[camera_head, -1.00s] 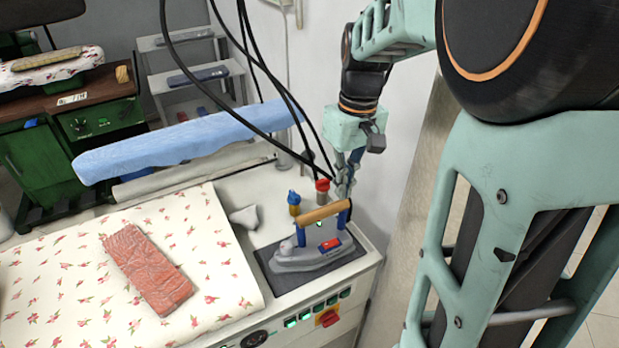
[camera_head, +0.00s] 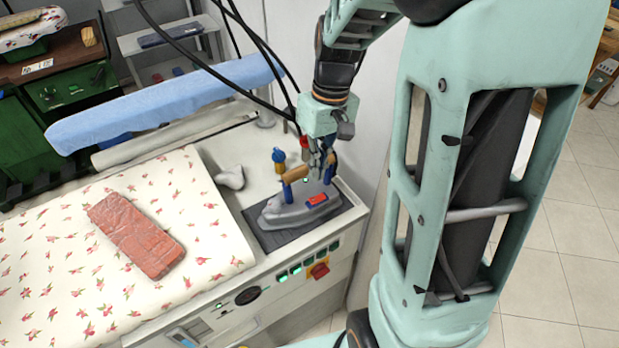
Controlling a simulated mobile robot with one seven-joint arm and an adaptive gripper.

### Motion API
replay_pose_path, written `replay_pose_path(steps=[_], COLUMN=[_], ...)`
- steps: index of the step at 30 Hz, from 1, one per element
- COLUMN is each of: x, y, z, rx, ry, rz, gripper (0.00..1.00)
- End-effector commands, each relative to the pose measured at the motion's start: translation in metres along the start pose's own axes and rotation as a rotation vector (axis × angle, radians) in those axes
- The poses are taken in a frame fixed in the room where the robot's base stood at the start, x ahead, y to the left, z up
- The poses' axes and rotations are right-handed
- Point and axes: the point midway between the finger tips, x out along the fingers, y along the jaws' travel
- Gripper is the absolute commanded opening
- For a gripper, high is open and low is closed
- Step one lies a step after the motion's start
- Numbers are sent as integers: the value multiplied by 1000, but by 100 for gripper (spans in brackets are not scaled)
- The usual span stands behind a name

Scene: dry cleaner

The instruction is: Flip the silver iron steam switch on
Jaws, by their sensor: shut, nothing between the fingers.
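The silver iron (camera_head: 290,212) sits upright on a dark rest pad (camera_head: 273,240) at the right end of the ironing station. It has a wooden handle (camera_head: 290,175) on blue posts. A red switch with a blue part (camera_head: 318,199) shows on its body; I cannot tell its position. My gripper (camera_head: 320,174) is shut and empty, pointing down at the right part of the handle, above the red switch. It hides part of the handle. I cannot tell whether it touches the iron.
A flowered ironing pad (camera_head: 60,235) with a folded red cloth (camera_head: 137,236) lies to the left. A blue sleeve board (camera_head: 165,105) and black cables run behind. A blue and yellow bottle (camera_head: 279,159) stands behind the iron. A red knob (camera_head: 318,270) is on the front panel.

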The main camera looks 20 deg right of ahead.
Motion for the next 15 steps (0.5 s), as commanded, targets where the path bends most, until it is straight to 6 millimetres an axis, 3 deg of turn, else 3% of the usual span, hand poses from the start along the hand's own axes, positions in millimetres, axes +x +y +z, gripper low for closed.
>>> replay_pose_path(steps=[6,15], x=[44,71], y=[0,0], z=[1,0], rx=[0,1], ry=[-4,1], rz=[-2,0], gripper=[0,0])
